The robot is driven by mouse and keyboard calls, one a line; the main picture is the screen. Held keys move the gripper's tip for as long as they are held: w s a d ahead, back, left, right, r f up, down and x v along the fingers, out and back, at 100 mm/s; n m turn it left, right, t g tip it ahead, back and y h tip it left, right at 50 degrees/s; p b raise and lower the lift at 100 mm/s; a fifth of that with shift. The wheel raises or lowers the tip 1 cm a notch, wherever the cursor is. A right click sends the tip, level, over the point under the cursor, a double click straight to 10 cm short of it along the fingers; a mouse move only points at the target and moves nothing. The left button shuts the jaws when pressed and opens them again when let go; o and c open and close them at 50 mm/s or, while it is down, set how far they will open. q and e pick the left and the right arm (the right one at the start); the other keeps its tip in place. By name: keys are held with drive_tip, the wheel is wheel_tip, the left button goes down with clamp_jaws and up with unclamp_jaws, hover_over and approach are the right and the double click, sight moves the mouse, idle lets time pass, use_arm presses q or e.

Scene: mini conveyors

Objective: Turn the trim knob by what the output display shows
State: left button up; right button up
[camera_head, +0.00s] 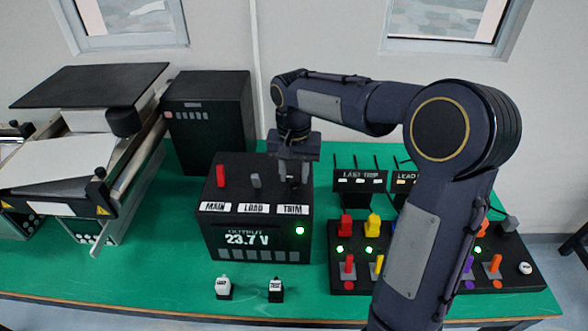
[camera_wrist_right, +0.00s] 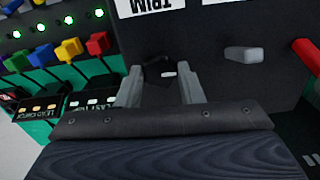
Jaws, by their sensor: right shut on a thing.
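The black power box (camera_head: 212,222) stands on the green table. Its front display (camera_head: 247,240) reads 23.7 V under the word OUTPUT, and a green lamp (camera_head: 299,230) beside it is lit. My right gripper (camera_head: 293,180) reaches down over the box top behind the TRIM label (camera_head: 290,209). In the right wrist view its two fingers (camera_wrist_right: 160,85) are closed around the dark trim knob (camera_wrist_right: 158,70), which has a small white mark. The fingers partly hide the knob. My left gripper is not in view.
A red lever (camera_head: 220,176) and a grey lever (camera_head: 256,181) stand left of my gripper on the same box. A black panel (camera_head: 345,285) with coloured levers is at the right. Two small labelled pieces (camera_head: 223,287) (camera_head: 275,290) stand in front. A conveyor (camera_head: 130,190) is at the left.

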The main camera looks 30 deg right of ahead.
sight(294, 177)
drive_tip(key=m, duration=0.5)
drive_tip(key=shift+p, duration=0.35)
idle(0.4)
drive_tip(key=o, duration=1)
wheel_tip(294, 177, up, 8)
drive_tip(key=shift+f, duration=0.1)
